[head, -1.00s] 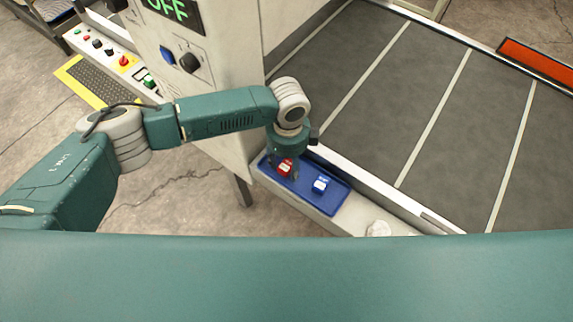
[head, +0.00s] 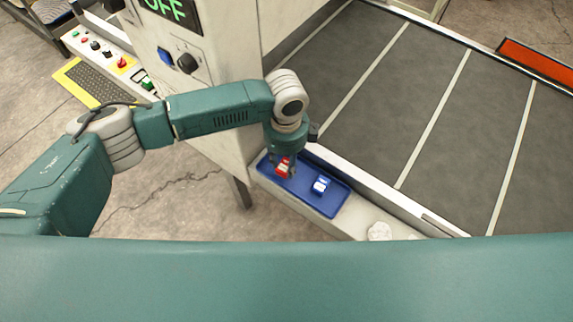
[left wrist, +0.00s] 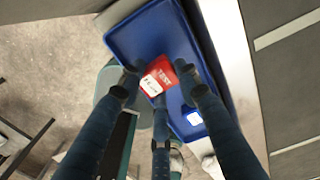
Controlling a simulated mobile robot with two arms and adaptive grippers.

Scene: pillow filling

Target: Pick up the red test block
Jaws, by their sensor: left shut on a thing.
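The red test block (head: 283,169) with a white label is between the fingers of my left gripper (head: 283,160), over the left part of the blue tray (head: 330,208). In the left wrist view, the fingers of the left gripper (left wrist: 158,86) close around the red block (left wrist: 163,74), its label facing the camera. The tray (left wrist: 150,35) lies beneath. I cannot tell whether the block still touches the tray floor. My right gripper is not in view.
A blue block with a white label (head: 321,185) lies in the tray, right of the red one; it also shows in the left wrist view (left wrist: 194,118). A whitish lump (head: 379,231) sits on the ledge. A conveyor (head: 420,100) and a control cabinet (head: 215,85) stand close by.

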